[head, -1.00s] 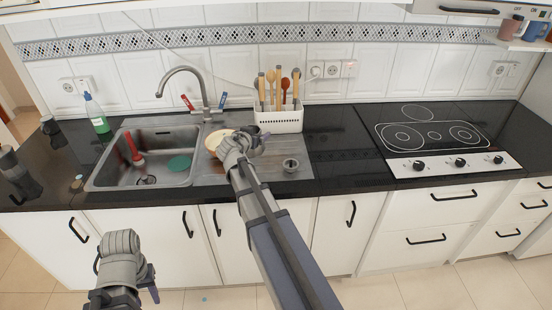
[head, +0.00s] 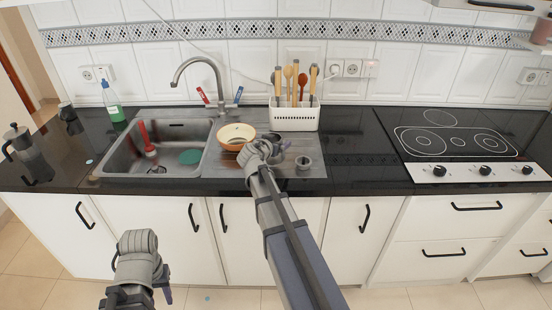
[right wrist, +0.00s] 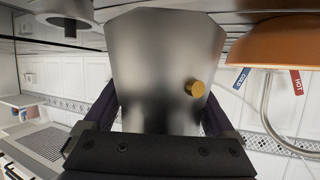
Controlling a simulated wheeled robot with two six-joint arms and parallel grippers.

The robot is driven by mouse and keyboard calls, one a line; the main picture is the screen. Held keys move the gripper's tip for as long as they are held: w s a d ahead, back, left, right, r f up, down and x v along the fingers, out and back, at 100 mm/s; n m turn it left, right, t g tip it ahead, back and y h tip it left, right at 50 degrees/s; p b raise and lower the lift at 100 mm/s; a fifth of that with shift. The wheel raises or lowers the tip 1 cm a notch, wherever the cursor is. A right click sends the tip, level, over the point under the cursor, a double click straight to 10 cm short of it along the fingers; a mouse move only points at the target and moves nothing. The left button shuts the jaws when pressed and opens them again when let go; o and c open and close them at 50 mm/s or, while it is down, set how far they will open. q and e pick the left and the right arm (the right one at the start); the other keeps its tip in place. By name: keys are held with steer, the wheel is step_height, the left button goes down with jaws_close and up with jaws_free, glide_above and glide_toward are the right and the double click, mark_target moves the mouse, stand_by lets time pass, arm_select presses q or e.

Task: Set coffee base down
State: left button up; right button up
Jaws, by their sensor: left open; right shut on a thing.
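The coffee base is a dark grey metal vessel with a brass valve, large in the right wrist view (right wrist: 150,65). My right gripper (head: 268,149) is shut on it, with a finger on each side. In the head view the gripper mostly hides it, over the drainboard (head: 235,168) just right of the bowl (head: 236,131). The base is close to the board; I cannot tell whether it touches. My left gripper (head: 146,293) is open and empty, low in front of the cabinets.
The sink (head: 119,158) is left and the hob (head: 455,141) right. A grey pot (head: 17,139) stands far left. Dark counter (head: 352,165) between board and hob is clear.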

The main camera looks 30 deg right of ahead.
steer(key=shift+f+b, duration=1.9)
steer(key=shift+f, duration=0.15)
steer(key=shift+r, duration=0.1)
steer(key=o, duration=1.3)
